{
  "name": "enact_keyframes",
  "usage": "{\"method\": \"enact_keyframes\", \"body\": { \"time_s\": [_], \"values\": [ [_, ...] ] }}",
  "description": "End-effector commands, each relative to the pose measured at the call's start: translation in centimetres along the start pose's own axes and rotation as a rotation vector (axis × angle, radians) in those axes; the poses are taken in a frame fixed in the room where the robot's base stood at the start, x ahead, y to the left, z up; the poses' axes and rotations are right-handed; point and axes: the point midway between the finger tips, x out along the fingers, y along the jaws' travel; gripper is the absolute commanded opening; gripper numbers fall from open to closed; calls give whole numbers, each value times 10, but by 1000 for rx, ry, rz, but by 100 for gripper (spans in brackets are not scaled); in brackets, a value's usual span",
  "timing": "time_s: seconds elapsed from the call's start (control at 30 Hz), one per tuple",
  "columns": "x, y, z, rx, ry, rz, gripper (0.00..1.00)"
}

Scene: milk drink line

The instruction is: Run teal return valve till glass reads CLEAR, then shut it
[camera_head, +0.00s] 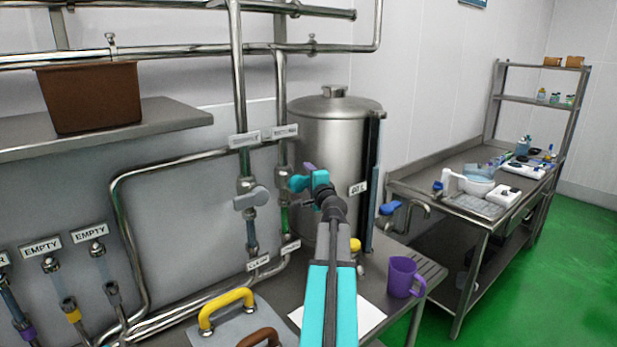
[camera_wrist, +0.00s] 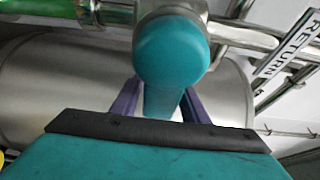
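The teal return valve handle (camera_wrist: 172,55) shows large in the wrist view, its narrower part running down between my gripper's (camera_wrist: 160,98) two purple fingers. A light sliver shows beside the right finger; whether the fingers press on the handle I cannot tell. In the head view my gripper (camera_head: 309,172) is at the pipes in front of the steel tank, with the teal handle (camera_head: 298,184) at its left. A sight glass (camera_head: 284,219) on the pipe below looks green; its green tube also shows in the wrist view (camera_wrist: 45,5). No reading on it is legible. A RETURN label (camera_wrist: 290,45) is at right.
A neighbouring pipe has a grey valve handle (camera_head: 250,198). The steel tank (camera_head: 330,125) stands behind my gripper. A purple jug (camera_head: 403,278) and white sheet (camera_head: 368,317) are on the bench. A yellow handle (camera_head: 226,306) and EMPTY labels (camera_head: 41,247) are at left.

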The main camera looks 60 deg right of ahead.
Motion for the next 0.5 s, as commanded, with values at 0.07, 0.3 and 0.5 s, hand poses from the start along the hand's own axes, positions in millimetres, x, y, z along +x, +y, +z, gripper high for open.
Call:
{"method": "enact_keyframes", "body": {
  "time_s": [0.07, 0.3, 0.5],
  "values": [
    [0, 0, 0, 0, 0, 0, 26],
    [-4, 0, 2, 0, 1, 0, 0],
    [0, 1, 0, -3, -2, -1, 0]
  ]
}}
